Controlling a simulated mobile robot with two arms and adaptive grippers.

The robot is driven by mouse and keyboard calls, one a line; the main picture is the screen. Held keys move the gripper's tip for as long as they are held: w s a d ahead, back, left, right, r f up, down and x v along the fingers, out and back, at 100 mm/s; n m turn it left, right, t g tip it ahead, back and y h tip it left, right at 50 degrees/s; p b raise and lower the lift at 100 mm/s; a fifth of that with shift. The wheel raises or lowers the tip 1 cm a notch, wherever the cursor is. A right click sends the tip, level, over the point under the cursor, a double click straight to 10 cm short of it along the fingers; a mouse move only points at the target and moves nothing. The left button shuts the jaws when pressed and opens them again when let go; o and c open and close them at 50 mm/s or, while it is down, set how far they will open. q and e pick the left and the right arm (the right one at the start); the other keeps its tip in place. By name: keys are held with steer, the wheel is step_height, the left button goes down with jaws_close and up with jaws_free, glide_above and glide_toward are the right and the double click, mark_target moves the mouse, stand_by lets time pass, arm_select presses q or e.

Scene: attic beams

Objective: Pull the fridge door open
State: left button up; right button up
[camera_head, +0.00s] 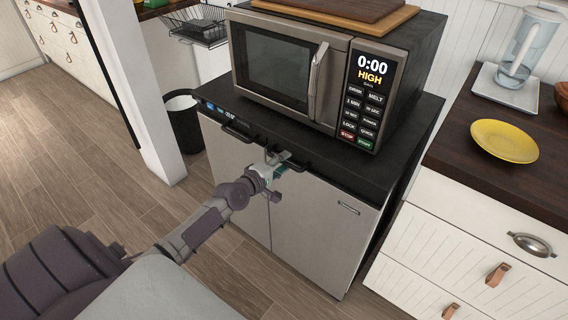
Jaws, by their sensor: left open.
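The fridge (315,226) is a low two-door unit with grey metal doors and a black top, and a microwave stands on it. Both doors look shut. A dark bar handle (238,133) sits at the top of the left door; the right door's handle is partly hidden behind my gripper. My left gripper (280,165) is open at the top edge of the doors, near the seam and the right door's handle. I cannot tell whether it touches the handle. My right gripper is not in view.
The microwave (280,70) carries wooden boards on top. A white drawer cabinet (450,250) with a dark counter stands to the right, holding a yellow plate (503,140). A white post (135,90) and a black bin (185,125) stand left. Wooden floor in front is clear.

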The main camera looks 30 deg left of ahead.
arm_select(q)
steer(key=shift+w+f, duration=0.1)
steer(key=shift+w, duration=0.3)
jaws_close()
